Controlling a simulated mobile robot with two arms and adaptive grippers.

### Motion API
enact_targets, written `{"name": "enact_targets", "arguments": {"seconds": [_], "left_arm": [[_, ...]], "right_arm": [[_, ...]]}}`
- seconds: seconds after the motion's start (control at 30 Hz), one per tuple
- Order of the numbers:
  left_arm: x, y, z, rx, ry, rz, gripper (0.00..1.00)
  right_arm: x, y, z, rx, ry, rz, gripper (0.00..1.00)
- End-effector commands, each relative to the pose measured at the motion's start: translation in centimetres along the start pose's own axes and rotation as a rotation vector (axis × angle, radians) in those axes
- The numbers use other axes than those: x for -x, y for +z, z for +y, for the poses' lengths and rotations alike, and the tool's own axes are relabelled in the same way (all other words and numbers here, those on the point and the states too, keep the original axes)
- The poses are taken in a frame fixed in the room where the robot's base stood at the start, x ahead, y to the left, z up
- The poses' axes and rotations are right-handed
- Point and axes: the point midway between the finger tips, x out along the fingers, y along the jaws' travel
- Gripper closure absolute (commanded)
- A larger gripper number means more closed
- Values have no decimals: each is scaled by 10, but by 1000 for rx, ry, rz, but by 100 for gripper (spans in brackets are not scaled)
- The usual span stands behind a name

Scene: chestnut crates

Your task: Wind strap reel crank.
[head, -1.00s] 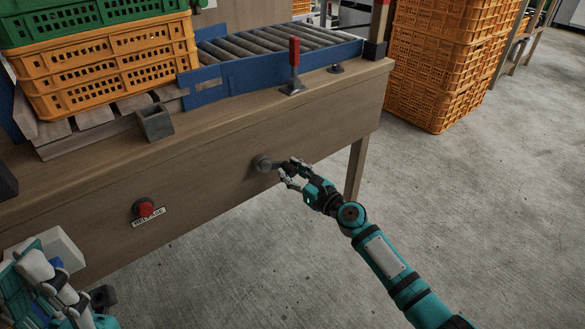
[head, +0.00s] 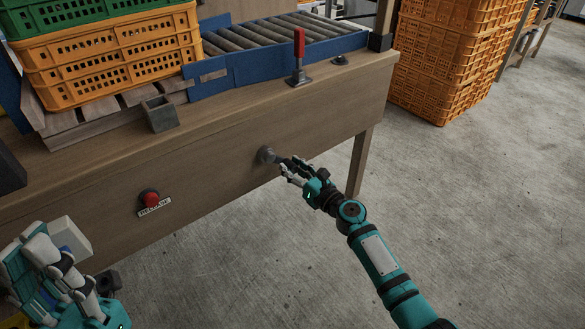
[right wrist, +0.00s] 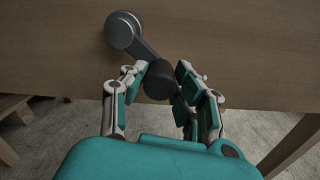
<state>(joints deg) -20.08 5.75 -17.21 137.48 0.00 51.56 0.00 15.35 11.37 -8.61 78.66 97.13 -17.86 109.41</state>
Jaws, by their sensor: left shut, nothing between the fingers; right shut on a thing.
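The strap reel crank (head: 267,154) is a grey metal hub with an arm on the front board of the wooden bench. In the right wrist view, the hub (right wrist: 122,29) is at the upper left and its arm slopes down right to a dark round knob (right wrist: 158,80). My right gripper (head: 288,170) is shut on this knob, with fingers on both sides of it in the right wrist view (right wrist: 158,88). My left gripper (head: 62,268) is shut and empty at the lower left of the head view, away from the crank. The strap itself cannot be made out.
A red button (head: 150,199) with a label is on the front board, left of the crank. A red-handled lever (head: 299,50), a grey square cup (head: 159,113) and a roller conveyor (head: 270,38) are on the bench. Orange crates (head: 450,60) stand behind right. The floor at right is clear.

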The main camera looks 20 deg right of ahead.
Motion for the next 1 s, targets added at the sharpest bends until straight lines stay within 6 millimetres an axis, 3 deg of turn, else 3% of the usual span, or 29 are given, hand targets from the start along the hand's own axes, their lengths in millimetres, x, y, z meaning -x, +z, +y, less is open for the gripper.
{"name": "enact_targets", "arguments": {"seconds": [0.03, 0.07, 0.23, 0.63, 1.0], "left_arm": [[0, 0, 0, 0, 0, 0, 100], [0, 0, 0, 0, 0, 0, 100], [0, 0, 0, 0, 0, 0, 100], [-1, -1, -1, -2, -1, 4, 100], [0, 0, 0, -1, 0, 2, 100]], "right_arm": [[0, -2, 1, 2, 2, 4, 100], [0, -2, 1, 2, 2, 4, 70], [0, -2, 0, 2, 1, 3, 48], [10, -1, -1, 2, -1, 2, 47], [84, -2, 0, 1, 0, 4, 47]]}}
